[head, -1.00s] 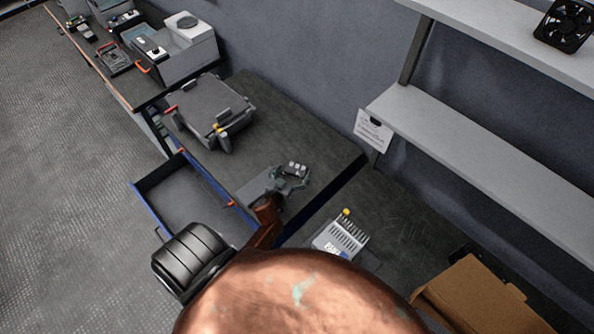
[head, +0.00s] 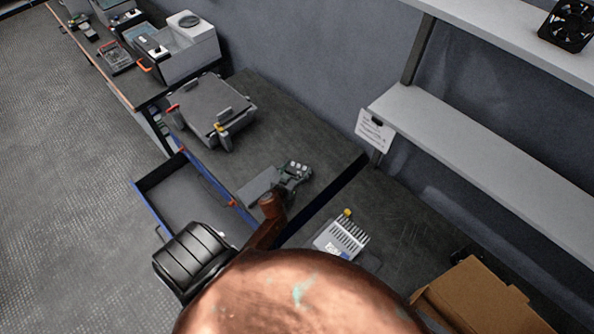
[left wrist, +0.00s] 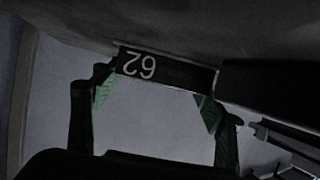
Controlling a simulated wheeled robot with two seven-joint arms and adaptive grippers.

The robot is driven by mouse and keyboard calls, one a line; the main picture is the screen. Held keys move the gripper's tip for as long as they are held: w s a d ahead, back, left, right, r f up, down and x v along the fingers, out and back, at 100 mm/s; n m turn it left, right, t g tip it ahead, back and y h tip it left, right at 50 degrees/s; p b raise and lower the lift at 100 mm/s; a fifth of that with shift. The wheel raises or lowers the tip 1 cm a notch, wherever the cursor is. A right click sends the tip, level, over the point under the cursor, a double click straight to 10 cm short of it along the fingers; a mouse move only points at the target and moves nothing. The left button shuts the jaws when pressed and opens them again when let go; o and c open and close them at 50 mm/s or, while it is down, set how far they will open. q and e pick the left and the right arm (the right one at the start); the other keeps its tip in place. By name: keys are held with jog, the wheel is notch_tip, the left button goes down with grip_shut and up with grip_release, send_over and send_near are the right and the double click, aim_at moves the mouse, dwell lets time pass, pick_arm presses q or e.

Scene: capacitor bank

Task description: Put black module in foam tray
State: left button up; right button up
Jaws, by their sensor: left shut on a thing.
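The black module (left wrist: 180,72), with an upside-down white "62" on it, is between the green-padded fingers of my left gripper (left wrist: 160,95) in the left wrist view. The gripper is shut on it. In the head view my left gripper (head: 290,182) is over the dark bench, beside a flat grey slab (head: 259,187). I cannot tell whether this slab is the foam tray. The module is hard to make out there behind the gripper and arm. A plain pale grey area fills the space below the module in the wrist view. My right gripper is not in view.
An open blue-edged drawer (head: 178,188) juts out left of the bench. A grey case (head: 213,106) stands further back. A white slotted box (head: 341,238) and a cardboard box (head: 474,296) are to the right. Shelves (head: 480,150) hang along the wall.

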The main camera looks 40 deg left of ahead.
aim_at(297, 169)
pick_arm(q)
jog(key=c, duration=0.6)
jog(key=shift+r, duration=0.1)
jog(key=shift+r, duration=0.55)
notch_tip(297, 169, up, 3)
jog(key=shift+f+p, duration=0.15)
jog(key=shift+p, duration=0.6)
jog(key=s+a+r+p, duration=0.1)
jog(key=s+a+r, duration=0.4)
jog(key=s+r, duration=0.4)
jog(key=s, duration=0.4)
